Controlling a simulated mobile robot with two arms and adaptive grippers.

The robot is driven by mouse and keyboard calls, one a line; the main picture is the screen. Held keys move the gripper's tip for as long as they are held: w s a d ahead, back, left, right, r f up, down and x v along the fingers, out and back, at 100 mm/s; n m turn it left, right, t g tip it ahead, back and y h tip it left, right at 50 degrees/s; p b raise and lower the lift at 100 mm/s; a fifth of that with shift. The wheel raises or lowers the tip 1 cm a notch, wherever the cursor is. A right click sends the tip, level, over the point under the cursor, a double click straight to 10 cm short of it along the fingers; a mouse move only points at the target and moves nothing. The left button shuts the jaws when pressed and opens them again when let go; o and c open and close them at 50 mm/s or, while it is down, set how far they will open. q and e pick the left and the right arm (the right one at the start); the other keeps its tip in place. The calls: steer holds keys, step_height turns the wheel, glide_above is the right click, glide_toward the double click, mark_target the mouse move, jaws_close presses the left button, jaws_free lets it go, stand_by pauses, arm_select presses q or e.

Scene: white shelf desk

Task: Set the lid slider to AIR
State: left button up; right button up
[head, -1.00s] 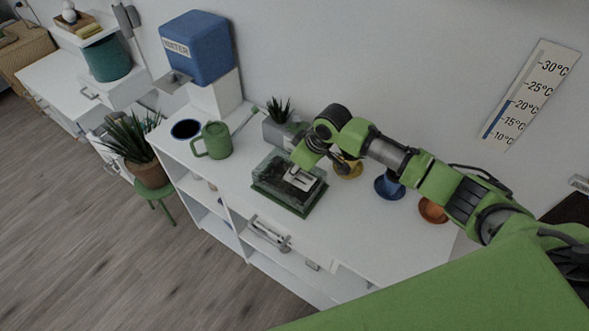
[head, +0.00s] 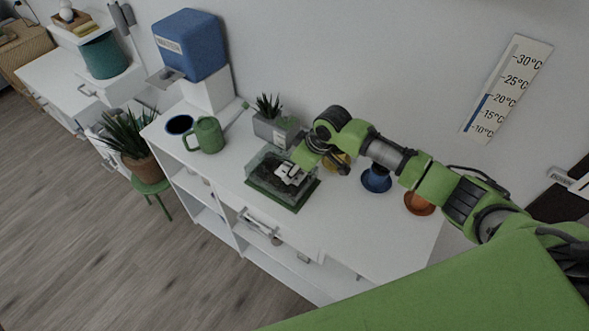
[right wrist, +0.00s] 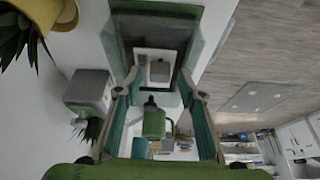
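A terrarium-like box with clear walls and a green base (head: 293,205) stands on the white desk. A white, frame-shaped piece on its lid, which looks like the slider (right wrist: 155,56), shows in the right wrist view. My right gripper (head: 289,175) is at the lid in the head view. In the right wrist view my right gripper (right wrist: 161,78) has its fingers apart, with the white piece just beyond and between the tips. I cannot tell whether they touch it. No AIR marking is readable. My left gripper is not in view.
Yellow, blue (head: 376,180) and orange (head: 419,203) bowls line the desk's right part. A blue water dispenser (head: 192,47) stands at the left. The front right desktop is clear.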

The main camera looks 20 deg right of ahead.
steer(key=shift+d+r, duration=0.1)
steer(key=shift+r, duration=0.1)
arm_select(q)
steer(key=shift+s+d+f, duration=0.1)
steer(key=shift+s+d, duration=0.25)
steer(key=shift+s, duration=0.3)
arm_select(e)
steer(key=v, duration=1.1)
steer(key=shift+r, duration=0.3)
